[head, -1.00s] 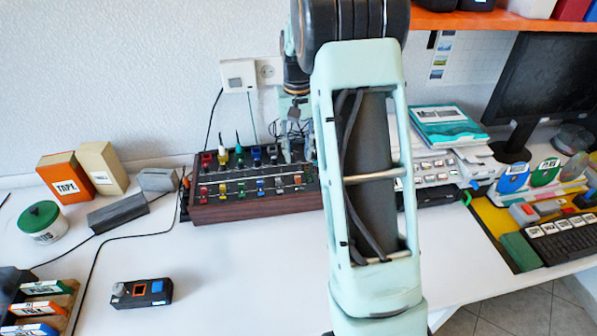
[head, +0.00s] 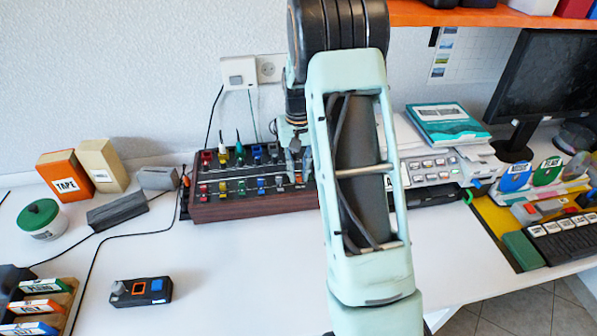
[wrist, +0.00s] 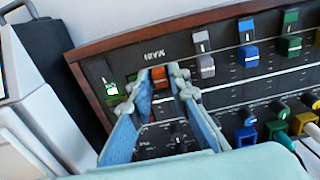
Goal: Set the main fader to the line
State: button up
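The main fader's orange-red cap (wrist: 158,76) shows in the wrist view just below the MAIN label (wrist: 153,54) on the mixer panel. My gripper (wrist: 160,73) is over the panel with one fingertip on each side of this cap. The fingers look apart, with narrow gaps beside the cap; firm contact cannot be made out. In the head view my gripper (head: 299,178) points down at the right end of the mixer (head: 250,204). White lines run across the panel, but the one at the main fader is partly hidden by my fingers.
Other faders stand beside it, with grey (wrist: 205,66), blue (wrist: 248,54) and green (wrist: 291,45) caps. Several knobs sit nearby. A green-lit switch (wrist: 112,89) is on the other side. The front table is mostly clear.

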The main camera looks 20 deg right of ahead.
aim_at(296, 171)
grip_shut()
jog(key=shift+w, duration=0.1)
jog(key=shift+w+d+p, duration=0.2)
jog(key=shift+w+p, duration=0.1)
jog(key=shift+w, duration=0.7)
jog(key=shift+w+d+p, duration=0.2)
jog(key=shift+w+p, duration=0.1)
jog(key=shift+w, duration=0.65)
jog(key=shift+o, duration=2.3)
grip_release()
jog(key=shift+s, duration=0.1)
